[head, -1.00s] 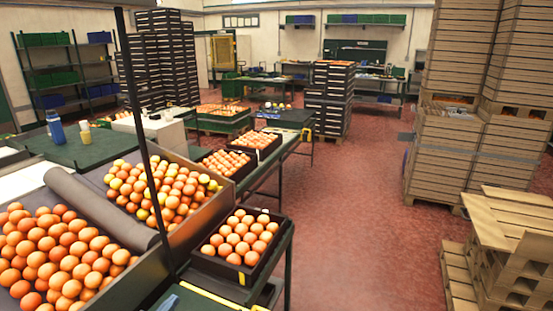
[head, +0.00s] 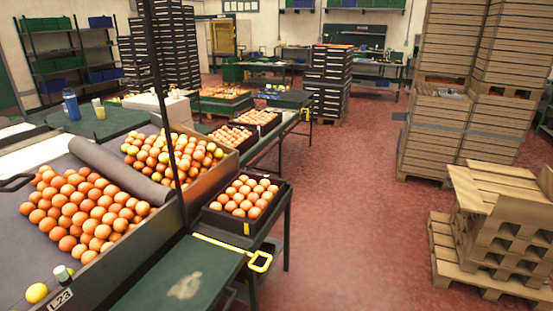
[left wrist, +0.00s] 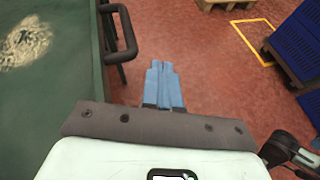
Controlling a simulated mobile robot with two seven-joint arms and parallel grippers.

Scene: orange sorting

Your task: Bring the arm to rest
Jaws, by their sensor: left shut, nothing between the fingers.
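My left gripper (left wrist: 164,86) shows in the left wrist view with its blue fingers together and nothing between them. It hangs over the red floor (left wrist: 190,75), just right of a dark green bench top (left wrist: 60,100) and its black handle (left wrist: 120,40). In the head view neither of my grippers shows.
Sorting bins of oranges (head: 80,210) and a black crate of oranges (head: 285,193) stand at the left. Wooden pallets (head: 490,230) and tall crate stacks (head: 435,140) are at the right. Blue crates (left wrist: 300,45) show in the wrist view. The red floor between is clear.

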